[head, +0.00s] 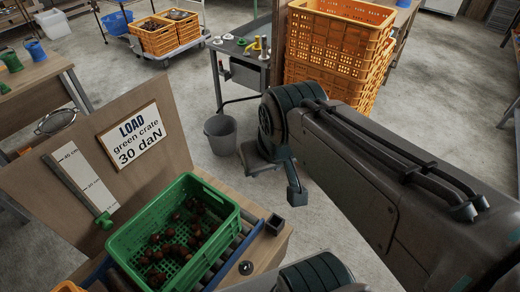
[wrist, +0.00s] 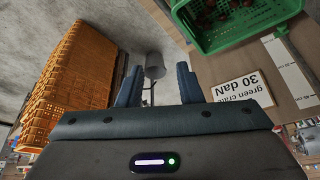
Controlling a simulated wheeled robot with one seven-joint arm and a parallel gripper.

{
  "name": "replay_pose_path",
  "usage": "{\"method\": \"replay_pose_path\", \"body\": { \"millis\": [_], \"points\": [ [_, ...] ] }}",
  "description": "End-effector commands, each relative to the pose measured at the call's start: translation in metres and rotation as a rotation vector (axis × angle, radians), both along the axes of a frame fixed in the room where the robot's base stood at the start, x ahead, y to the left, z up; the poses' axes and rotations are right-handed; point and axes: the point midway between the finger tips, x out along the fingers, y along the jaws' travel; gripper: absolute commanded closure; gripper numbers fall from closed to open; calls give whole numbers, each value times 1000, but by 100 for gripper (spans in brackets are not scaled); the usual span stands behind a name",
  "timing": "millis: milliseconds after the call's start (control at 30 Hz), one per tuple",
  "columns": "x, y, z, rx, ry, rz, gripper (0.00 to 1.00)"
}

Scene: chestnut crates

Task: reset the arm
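My arm (head: 390,180) reaches in from the right in the head view, its forward joint above the floor to the right of the green crate. In the wrist view my gripper (wrist: 158,86) shows two dark blue fingers spread well apart, with nothing between them. In the head view the gripper is mostly hidden by the arm. The green crate (head: 121,243), holding several chestnuts, sits on a wooden bench at lower left. It also shows at the upper right of the wrist view (wrist: 240,38), apart from the fingers.
A board with a "LOAD green crate 30 daN" sign (head: 130,138) and a scale strip (head: 78,188) stands behind the crate. A grey bin (head: 221,135) is on the floor. Stacked orange crates (head: 335,45) stand beyond my arm. Open floor lies between bench and arm.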

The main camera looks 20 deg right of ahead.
Motion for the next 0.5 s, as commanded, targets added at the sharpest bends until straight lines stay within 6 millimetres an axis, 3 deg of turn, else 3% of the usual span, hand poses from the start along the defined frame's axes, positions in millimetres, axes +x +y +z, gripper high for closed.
{"method": "replay_pose_path", "body": {
  "millis": [367, 500],
  "points": [
    [-4, -1, -1, -2, -5, -10, 67],
    [-3, -1, -15, -3, 4, -10, 67]
  ]
}}
